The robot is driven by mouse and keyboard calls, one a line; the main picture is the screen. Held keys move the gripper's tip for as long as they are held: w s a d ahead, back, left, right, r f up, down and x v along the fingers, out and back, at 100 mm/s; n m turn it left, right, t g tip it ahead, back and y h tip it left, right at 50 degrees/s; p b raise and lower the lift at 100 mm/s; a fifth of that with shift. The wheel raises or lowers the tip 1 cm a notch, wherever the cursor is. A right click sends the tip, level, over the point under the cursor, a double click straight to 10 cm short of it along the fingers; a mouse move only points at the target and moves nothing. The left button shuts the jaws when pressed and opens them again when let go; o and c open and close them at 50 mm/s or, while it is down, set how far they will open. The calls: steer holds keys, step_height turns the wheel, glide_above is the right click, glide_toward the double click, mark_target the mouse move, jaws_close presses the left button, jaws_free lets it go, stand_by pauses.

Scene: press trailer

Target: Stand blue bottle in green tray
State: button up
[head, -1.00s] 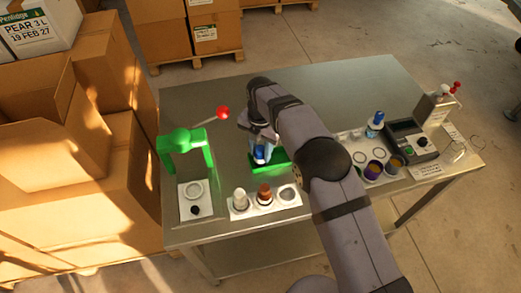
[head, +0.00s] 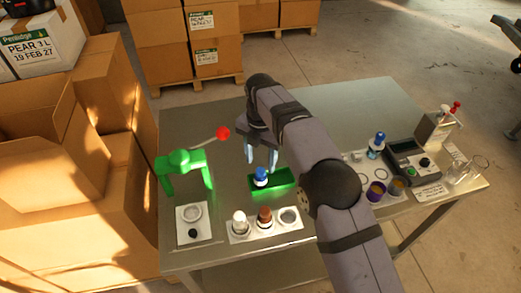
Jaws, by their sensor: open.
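The blue bottle (head: 261,176), with a blue cap, stands upright in the left part of the green tray (head: 286,178) near the middle of the metal table. My gripper (head: 260,158) is open just behind and above the bottle, with its pale fingers apart and pointing down. It looks clear of the bottle, though the exact gap is hard to tell. My arm crosses the table from the lower right and may hide part of the table behind it.
A green press (head: 184,162) with a red-knobbed lever (head: 222,133) stands at left. A white holder (head: 240,238) with a white and a brown bottle is in front. Another blue-capped bottle (head: 377,145), cups and a dark device (head: 405,158) are at right.

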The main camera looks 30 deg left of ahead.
steer(key=shift+r, duration=2.75)
steer(key=shift+w, duration=0.1)
steer(key=w+d+m, duration=0.2)
steer(key=d+m, duration=0.7)
steer(key=d, duration=0.4)
steer(key=w+d+m, duration=0.2)
steer(key=d+m, duration=0.7)
steer(key=d, duration=0.4)
steer(key=s+d+f+m, duration=0.2)
steer(key=s+d+m, duration=0.7)
steer(key=s+d+f+m, duration=0.3)
steer(key=s+d+m, duration=0.6)
steer(key=s, duration=0.1)
steer(key=shift+d+f, duration=0.15)
steer(key=shift+f, duration=0.2)
